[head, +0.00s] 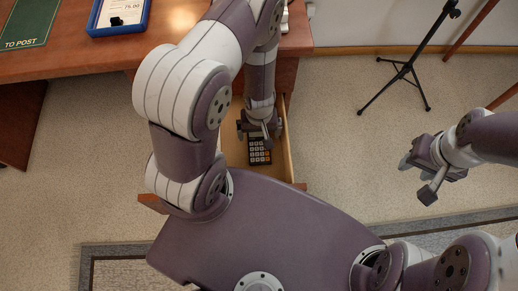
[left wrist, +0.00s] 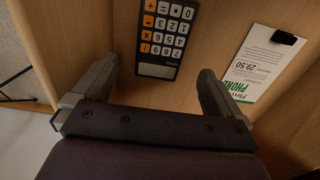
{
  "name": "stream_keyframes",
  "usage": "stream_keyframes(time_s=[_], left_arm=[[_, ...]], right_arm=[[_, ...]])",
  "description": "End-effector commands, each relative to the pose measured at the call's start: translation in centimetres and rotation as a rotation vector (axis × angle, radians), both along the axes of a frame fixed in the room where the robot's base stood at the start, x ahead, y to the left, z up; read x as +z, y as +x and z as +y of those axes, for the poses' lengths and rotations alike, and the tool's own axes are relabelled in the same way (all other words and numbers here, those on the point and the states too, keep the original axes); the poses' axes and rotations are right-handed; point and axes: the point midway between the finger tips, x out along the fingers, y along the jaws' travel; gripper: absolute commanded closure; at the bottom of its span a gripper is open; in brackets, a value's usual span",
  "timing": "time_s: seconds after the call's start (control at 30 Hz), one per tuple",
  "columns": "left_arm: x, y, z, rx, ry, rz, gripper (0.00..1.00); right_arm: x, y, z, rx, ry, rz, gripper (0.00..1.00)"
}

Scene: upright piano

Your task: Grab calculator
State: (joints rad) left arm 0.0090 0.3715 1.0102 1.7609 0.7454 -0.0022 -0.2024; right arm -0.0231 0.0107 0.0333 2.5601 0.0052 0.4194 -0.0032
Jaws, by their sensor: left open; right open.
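A dark calculator (head: 259,149) with pale and orange keys lies in the open wooden drawer (head: 285,160) of the desk. In the left wrist view the calculator (left wrist: 167,36) lies on the drawer floor, its display end towards my gripper. My left gripper (head: 262,130) is over the drawer and partly covers the calculator in the head view. Its fingers are open, and in the left wrist view the left gripper (left wrist: 157,90) has the calculator's near end between and beyond its fingertips, with space on both sides. My right gripper (head: 418,175) is open and empty over the carpet at the right.
A white card with a black clip (left wrist: 262,62) lies in the drawer beside the calculator. The desk top (head: 75,62) holds a blue tray (head: 100,31) and a green "TO POST" folder (head: 27,22). A black tripod stand (head: 404,70) stands on the carpet at the upper right.

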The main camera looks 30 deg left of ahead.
Motion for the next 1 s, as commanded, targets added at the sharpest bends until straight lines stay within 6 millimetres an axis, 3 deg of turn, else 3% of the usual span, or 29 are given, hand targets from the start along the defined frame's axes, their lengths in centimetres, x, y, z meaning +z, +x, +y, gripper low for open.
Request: stream_keyframes(time_s=[0.3,0.6,0.63,0.67,0.8,1.0], left_arm=[[-5.5,-0.5,-0.2,-0.001,-0.001,0.000,0.00],[-6.0,-0.5,-0.2,-0.002,-0.001,0.000,0.00],[-6.0,-0.5,-0.2,-0.002,-0.001,0.000,0.03],[-6.0,-0.5,-0.2,-0.002,-0.001,0.000,0.13],[-6.0,-0.5,-0.2,-0.002,-0.001,0.000,0.59],[-5.9,-0.5,-0.2,-0.002,-0.001,0.000,0.59]], right_arm=[[-4.2,0.0,0.0,0.000,0.000,0.000,0.57],[-4.3,0.0,0.0,0.000,0.000,0.000,0.57],[-4.3,0.0,0.0,0.000,0.000,0.000,0.57],[-4.3,0.0,0.0,0.000,0.000,0.000,0.57],[-4.3,0.0,0.0,0.000,0.000,0.000,0.57],[-4.3,0.0,0.0,0.000,0.000,0.000,0.57]])
